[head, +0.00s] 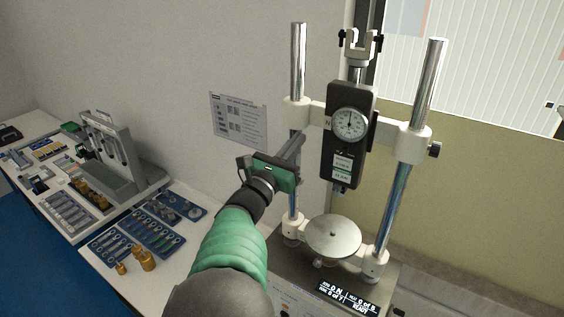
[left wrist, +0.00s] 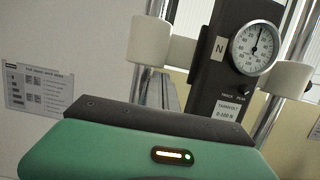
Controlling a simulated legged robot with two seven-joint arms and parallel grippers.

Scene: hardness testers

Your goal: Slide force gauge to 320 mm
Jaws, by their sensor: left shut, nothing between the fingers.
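The force gauge (head: 338,155) is a black upright body with a round white dial, mounted on a crossbar between two chrome columns. White collars grip the left column (head: 298,60) and the right column (head: 428,80); the right collar (head: 412,146) has a dark knob (head: 435,150). The gauge sits well above the round metal plate (head: 333,236). My left gripper (head: 298,143) is shut and empty, just below the left collar (head: 296,112); contact cannot be told. The left wrist view shows the gauge dial (left wrist: 256,47) close up. No millimetre scale is readable. My right gripper is out of view.
The stand's base carries a lit display (head: 347,297) at the front. A notice (head: 239,120) hangs on the wall behind. On the left, benches hold another grey device (head: 120,160), blue trays (head: 137,236) and brass weights (head: 144,260).

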